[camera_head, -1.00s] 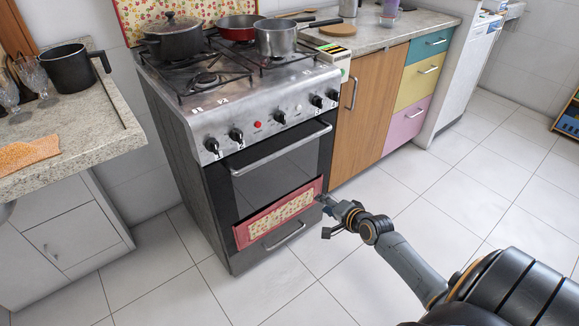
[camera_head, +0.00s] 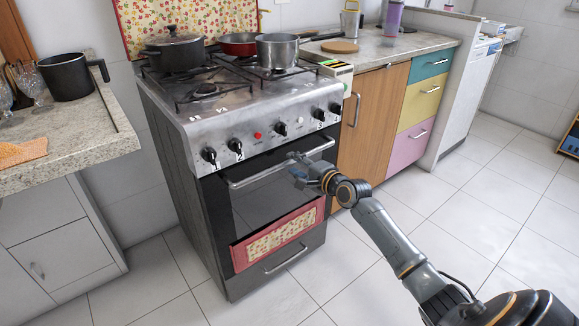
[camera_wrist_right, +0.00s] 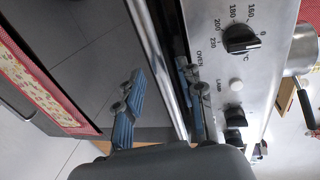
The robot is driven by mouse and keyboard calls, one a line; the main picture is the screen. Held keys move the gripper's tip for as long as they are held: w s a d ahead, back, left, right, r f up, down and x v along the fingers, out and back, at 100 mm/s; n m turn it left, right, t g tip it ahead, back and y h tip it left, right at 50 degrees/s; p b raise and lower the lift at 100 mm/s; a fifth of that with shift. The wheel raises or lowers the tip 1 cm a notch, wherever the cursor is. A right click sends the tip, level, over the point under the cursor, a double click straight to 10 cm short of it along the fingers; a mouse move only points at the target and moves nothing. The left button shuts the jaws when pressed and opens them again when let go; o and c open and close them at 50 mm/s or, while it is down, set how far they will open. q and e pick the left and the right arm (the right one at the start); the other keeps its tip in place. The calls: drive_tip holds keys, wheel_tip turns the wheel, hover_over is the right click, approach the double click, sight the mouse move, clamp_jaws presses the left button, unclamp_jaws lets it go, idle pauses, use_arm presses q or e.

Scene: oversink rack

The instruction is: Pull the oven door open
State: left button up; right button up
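The oven (camera_head: 212,190) stands at the centre of the head view with its dark glass door (camera_head: 262,200) closed. A silver bar handle (camera_head: 262,174) runs across the top of the door; it also shows in the right wrist view (camera_wrist_right: 158,55). My right gripper (camera_head: 296,168) is at the right half of the handle. In the right wrist view my right gripper (camera_wrist_right: 160,88) is open, with one finger on each side of the bar and a visible gap on the door side. My left gripper is out of view.
Knobs line the panel (camera_head: 268,132) just above the handle. Pots (camera_head: 276,50) stand on the stove top. A wooden cabinet (camera_head: 372,120) is to the right and a counter (camera_head: 70,135) to the left. The tiled floor (camera_head: 150,285) in front is clear.

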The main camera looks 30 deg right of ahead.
sight(291, 163)
drive_tip(key=shift+b+x, duration=0.35)
drive_tip(key=shift+x, duration=1.3)
clamp_jaws()
